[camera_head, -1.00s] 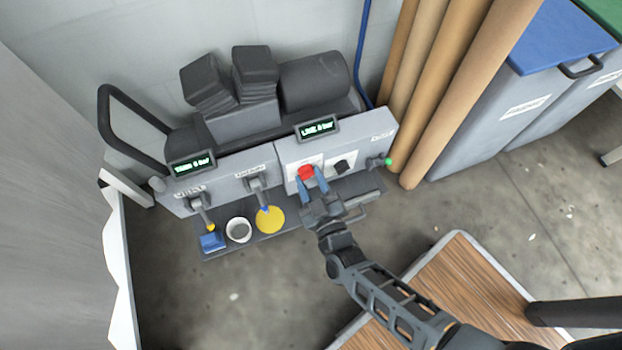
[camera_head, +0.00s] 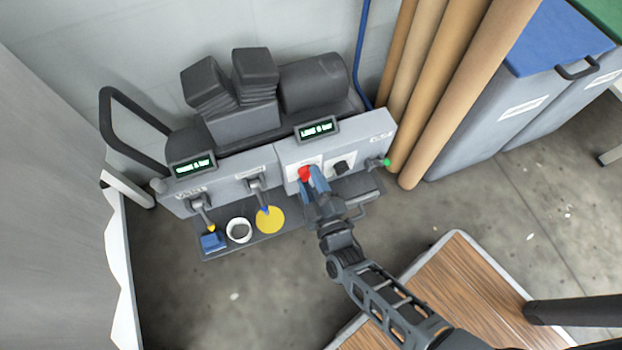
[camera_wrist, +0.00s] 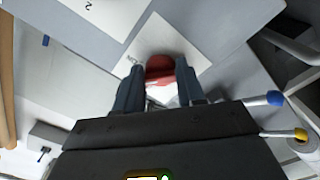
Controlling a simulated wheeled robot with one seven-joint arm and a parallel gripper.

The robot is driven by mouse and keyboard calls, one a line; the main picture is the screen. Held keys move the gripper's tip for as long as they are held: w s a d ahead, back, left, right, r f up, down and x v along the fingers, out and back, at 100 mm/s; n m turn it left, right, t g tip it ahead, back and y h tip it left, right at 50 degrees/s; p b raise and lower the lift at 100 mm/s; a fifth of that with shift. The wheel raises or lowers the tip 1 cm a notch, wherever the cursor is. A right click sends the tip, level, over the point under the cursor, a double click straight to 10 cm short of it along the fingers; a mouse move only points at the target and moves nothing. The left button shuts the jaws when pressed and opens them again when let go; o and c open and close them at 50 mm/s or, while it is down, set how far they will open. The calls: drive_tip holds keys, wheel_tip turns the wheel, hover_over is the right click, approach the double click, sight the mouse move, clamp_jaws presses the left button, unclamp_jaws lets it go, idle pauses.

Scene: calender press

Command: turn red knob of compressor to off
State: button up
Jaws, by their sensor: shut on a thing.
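The compressor (camera_head: 237,172) is a grey unit with a front panel, standing by the wall. Its red knob (camera_head: 304,174) sits on a white plate on the right half of the panel. My gripper (camera_head: 314,180) is at the knob, its two blue fingers shut on it. In the wrist view the red knob (camera_wrist: 160,69) shows between the fingertips of my gripper (camera_wrist: 160,75). The fingers hide part of the knob and its plate, and I cannot read which setting it points to.
A black knob (camera_head: 342,167) is just right of the red one. A green-tipped valve (camera_head: 385,162) is at the panel's right end. A white cup (camera_head: 238,230) and a yellow disc (camera_head: 270,220) are on the lower shelf. Brown rolls (camera_head: 455,90) stand close on the right.

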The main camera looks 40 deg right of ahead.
drive_tip(key=shift+s+n+b, duration=0.1)
drive_tip(key=shift+n+b, duration=0.35)
drive_tip(key=shift+n, duration=3.45)
drive_tip(key=shift+r, duration=0.1)
drive_tip(key=o, duration=1)
drive_tip(key=shift+o, duration=0.2)
drive_tip(key=p+v, duration=0.1)
drive_tip(key=v, duration=0.6)
drive_tip(key=shift+s+p, duration=0.35)
drive_tip(key=shift+a, duration=0.1)
